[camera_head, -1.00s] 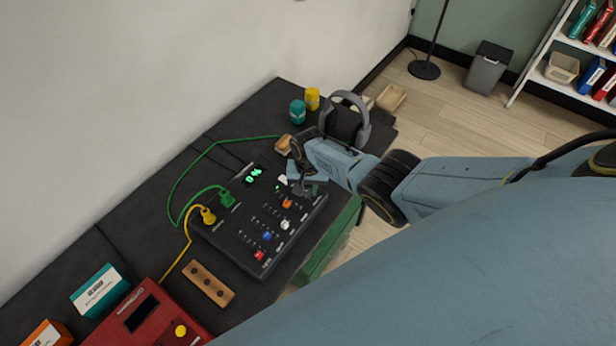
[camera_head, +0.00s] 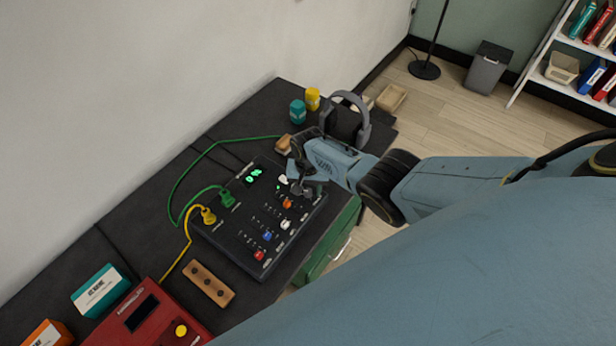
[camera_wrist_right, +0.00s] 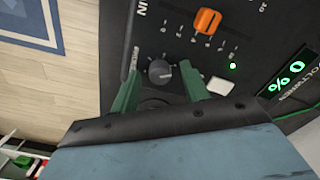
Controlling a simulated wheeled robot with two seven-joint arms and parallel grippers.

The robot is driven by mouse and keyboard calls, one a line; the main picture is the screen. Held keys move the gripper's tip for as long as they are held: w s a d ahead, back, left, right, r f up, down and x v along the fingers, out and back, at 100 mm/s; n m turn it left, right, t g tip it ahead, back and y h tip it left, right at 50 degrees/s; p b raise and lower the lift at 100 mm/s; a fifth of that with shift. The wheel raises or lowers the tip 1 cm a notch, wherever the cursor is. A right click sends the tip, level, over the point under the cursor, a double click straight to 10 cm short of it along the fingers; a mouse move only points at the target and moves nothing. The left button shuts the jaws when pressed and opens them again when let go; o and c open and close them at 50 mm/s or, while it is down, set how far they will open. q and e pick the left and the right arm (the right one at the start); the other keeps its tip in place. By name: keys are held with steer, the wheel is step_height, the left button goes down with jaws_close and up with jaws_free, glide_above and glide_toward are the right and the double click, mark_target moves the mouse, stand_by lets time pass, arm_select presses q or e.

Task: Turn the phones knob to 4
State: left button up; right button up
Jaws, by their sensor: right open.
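The black mixer panel (camera_head: 222,240) lies on the dark desk, with coloured knobs and a small green display (camera_head: 255,175). My right gripper (camera_head: 301,187) is over its far right corner. In the right wrist view, my right gripper (camera_wrist_right: 158,84) is open, its green fingers on either side of a dark grey knob (camera_wrist_right: 160,71). The right finger looks close to the knob; I cannot tell whether it touches. The knob's label is not readable. An orange knob (camera_wrist_right: 207,20) with a printed number scale sits beside it. The display reads 0 % there. My left gripper is not in view.
Headphones on a stand (camera_head: 350,118) are just behind my right wrist. A white button (camera_wrist_right: 220,86) lies near the right finger. Green and yellow cables plug into the panel's left side. A red device (camera_head: 150,318) and wooden block (camera_head: 208,284) are nearer.

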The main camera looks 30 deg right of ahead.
mark_target(308, 191)
steer(key=shift+r+p, duration=0.3)
steer(key=shift+r, duration=0.05)
step_height(308, 191, up, 13)
steer(key=p, duration=0.4)
steer(key=shift+f+p, duration=0.15)
steer(key=shift+p, duration=0.25)
